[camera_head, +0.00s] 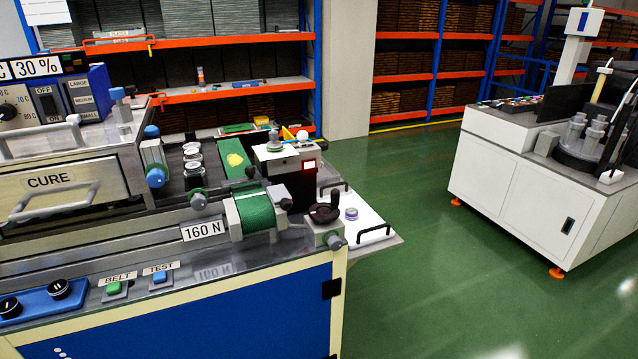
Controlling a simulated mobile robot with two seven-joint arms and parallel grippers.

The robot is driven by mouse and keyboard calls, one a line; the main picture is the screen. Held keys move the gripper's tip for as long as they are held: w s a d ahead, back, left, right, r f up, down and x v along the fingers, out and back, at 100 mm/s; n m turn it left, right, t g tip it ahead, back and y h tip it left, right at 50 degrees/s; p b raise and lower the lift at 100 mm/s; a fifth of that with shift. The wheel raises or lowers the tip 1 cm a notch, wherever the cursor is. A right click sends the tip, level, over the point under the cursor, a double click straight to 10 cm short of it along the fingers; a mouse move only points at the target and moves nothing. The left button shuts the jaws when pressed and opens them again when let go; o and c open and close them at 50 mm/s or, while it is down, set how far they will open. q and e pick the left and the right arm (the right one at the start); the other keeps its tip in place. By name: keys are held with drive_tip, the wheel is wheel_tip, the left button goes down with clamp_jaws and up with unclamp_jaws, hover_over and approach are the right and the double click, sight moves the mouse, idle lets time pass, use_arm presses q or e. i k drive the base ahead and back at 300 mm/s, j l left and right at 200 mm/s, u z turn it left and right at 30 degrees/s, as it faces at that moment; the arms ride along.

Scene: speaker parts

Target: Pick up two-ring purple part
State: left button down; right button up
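A small round purple part (351,213) with a pale top lies on a white tray (368,222) at the right end of the near machine. It is too small to tell whether it has two rings. Neither of my grippers is in view.
The near machine carries a CURE oven (60,185), a green belt roller (256,212) and a dark hand wheel (324,212) close to the tray. The tray has black handles (375,233). A white machine (520,185) stands at right. Green floor (440,270) between them is clear.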

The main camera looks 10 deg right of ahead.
sight(351, 213)
drive_tip(key=i+l+u, duration=0.15)
drive_tip(key=l+u, duration=0.15)
drive_tip(key=l, duration=0.15)
drive_tip(key=i+l+u, duration=0.1)
drive_tip(key=l+u, duration=0.15)
drive_tip(key=l, duration=0.25)
drive_tip(key=l+u, duration=0.3)
drive_tip(key=l, duration=0.2)
